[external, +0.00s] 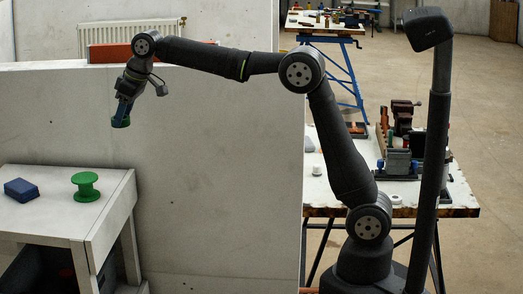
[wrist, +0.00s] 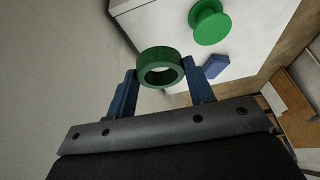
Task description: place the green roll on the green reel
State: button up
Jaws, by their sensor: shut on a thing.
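The green roll (wrist: 144,62) is a dark green ring held between the two blue fingers of my gripper (wrist: 160,78) in the wrist view. In the external view the roll (external: 121,122) hangs at the tips of my gripper (external: 122,112), in front of the grey partition and above the white bench. The green reel (external: 86,187) stands upright on the bench top, below and to the left of my gripper. In the wrist view the reel (wrist: 209,22) is beyond the roll, up and to the right, and apart from it.
A blue block (external: 21,190) lies on the white bench (external: 62,225), left of the reel. The tall grey partition (external: 220,170) stands beside the bench, and my arm reaches over it. The bench top around the reel is otherwise clear.

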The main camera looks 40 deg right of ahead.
send_over(92, 178)
jog(key=d, duration=0.1)
jog(key=f, duration=0.4)
jog(key=s+f, duration=0.1)
jog(key=f, duration=0.2)
jog(key=shift+d, duration=0.1)
jog(key=shift+f, duration=2.05)
jog(key=shift+f, duration=0.2)
jog(key=o, duration=0.9)
jog(key=shift+o, duration=0.2)
jog(key=shift+r, duration=0.15)
jog(key=shift+r, duration=0.3)
jog(key=v, duration=1.1)
jog(key=shift+r, duration=0.2)
